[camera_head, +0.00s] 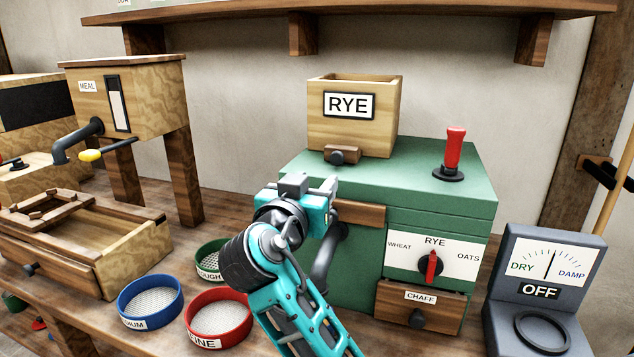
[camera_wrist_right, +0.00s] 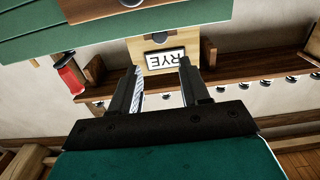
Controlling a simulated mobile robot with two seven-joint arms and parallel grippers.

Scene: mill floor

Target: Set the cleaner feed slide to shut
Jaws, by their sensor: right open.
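The green cleaner (camera_head: 345,270) stands on the bench with the wooden RYE hopper (camera_head: 361,135) on top. The feed slide (camera_head: 342,155) is a small wooden piece with a dark knob at the hopper's lower front. Its front stands slightly proud; how far it is drawn I cannot tell. My right gripper (camera_head: 322,186) is in front of the cleaner's top edge, just below and left of the slide, apart from it. In the right wrist view the gripper (camera_wrist_right: 157,88) is open and empty, with the RYE hopper (camera_wrist_right: 184,42) upside down beyond its fingers. My left gripper is not in view.
A red-handled lever (camera_head: 453,150) stands on the cleaner's top. Its front has a red grain selector (camera_head: 431,266) and a chaff drawer (camera_head: 420,308). A moisture meter (camera_head: 540,290) stands at right, with blue (camera_head: 150,301) and red (camera_head: 218,315) sieves at left. A shelf (camera_head: 380,12) runs above.

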